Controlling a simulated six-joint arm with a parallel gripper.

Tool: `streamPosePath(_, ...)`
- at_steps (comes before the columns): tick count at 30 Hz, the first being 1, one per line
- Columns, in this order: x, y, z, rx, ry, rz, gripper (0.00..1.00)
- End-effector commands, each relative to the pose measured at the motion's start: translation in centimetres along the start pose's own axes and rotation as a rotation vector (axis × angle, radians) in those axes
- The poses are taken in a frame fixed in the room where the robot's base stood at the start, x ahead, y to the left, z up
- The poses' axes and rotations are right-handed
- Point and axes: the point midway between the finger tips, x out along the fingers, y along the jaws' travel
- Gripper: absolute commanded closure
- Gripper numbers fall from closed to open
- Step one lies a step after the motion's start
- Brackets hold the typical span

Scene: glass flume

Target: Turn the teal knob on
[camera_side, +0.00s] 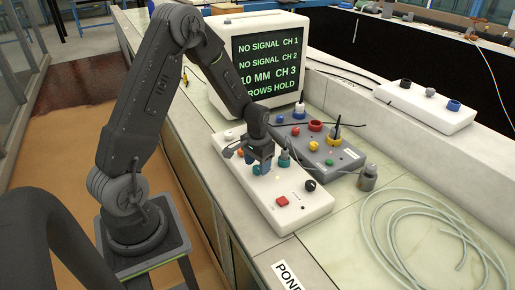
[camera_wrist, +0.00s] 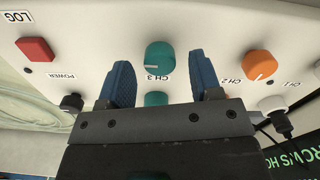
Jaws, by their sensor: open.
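The teal knob (camera_wrist: 160,55) is on a white panel, with the label CH 3 beside it in the wrist view. A pale pointer mark shows on its lower left edge. My gripper (camera_wrist: 160,64) is open, with one blue finger on each side of the knob and visible gaps between. In the side view my gripper (camera_side: 262,162) points down over the white box (camera_side: 305,208) and hides most of the knob. A second teal part (camera_wrist: 156,99) lies partly behind the gripper body; it looks like the teal plug (camera_side: 284,158) at the box's back edge.
An orange knob (camera_wrist: 260,65), labelled CH 2, is right of the fingers. A red button (camera_wrist: 36,50) is at the left. A black plug (camera_wrist: 72,102) and a white plug (camera_wrist: 272,103) flank the gripper. A grey box (camera_side: 330,158) and coiled tubing (camera_side: 410,240) lie nearby.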

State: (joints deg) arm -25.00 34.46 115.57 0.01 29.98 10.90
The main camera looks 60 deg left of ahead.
Motion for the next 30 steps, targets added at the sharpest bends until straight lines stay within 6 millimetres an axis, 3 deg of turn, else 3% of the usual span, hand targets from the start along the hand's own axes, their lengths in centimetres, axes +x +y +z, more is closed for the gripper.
streamPosePath(15,-10.6,0.0,0.0,0.001,0.005,-0.001,0.42)
streamPosePath(21,-12.5,0.0,0.0,0.001,0.002,0.0,0.42)
streamPosePath(30,-12.8,0.0,0.0,0.001,0.001,0.0,0.42)
